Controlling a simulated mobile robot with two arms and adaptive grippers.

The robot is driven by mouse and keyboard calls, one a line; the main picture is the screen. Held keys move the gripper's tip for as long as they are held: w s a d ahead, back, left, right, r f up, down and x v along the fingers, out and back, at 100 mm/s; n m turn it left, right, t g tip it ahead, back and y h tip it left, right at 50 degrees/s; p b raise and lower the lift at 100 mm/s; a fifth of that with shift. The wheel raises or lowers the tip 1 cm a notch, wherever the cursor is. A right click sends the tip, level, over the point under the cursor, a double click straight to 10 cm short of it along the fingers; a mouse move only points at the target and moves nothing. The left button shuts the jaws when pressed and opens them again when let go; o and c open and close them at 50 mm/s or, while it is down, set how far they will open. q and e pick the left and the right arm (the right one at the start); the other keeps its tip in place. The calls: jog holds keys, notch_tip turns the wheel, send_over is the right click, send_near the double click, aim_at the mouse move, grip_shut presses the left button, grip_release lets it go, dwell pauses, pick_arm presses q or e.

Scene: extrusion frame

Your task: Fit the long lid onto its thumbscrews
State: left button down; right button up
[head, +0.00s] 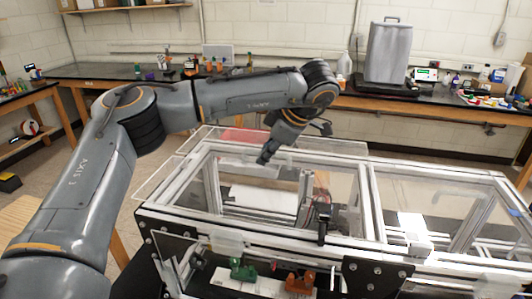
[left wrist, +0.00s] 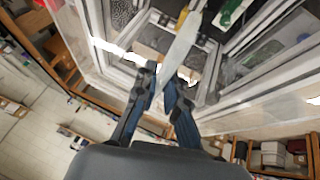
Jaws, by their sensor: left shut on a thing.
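My left gripper (head: 266,156) points down over the back part of the extrusion frame (head: 250,232). In the left wrist view its two dark fingers (left wrist: 162,76) stand on either side of a pale, narrow strip (left wrist: 184,40), which looks like the long lid seen nearly edge-on. The gripper is shut on it, and the strip runs up and away from the fingers. In the head view the held piece is clear and hard to tell from the panes around it. I cannot make out the thumbscrews. My right gripper is not in view.
A green clamp-like part (head: 243,268) and an orange one (head: 300,282) sit at the frame's front. Clear panes jut out at the left (head: 168,182). A bench (head: 410,103) with a grey case (head: 388,52) lines the back wall.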

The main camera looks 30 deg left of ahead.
aim_at(267, 167)
pick_arm(q)
jog(key=shift+f+b, duration=1.2)
jog(key=shift+f, duration=0.7)
jog(key=c, duration=1.3)
grip_release()
jog(key=shift+c, duration=0.2)
jog(key=shift+s+f, duration=0.1)
jog(key=v, duration=1.2)
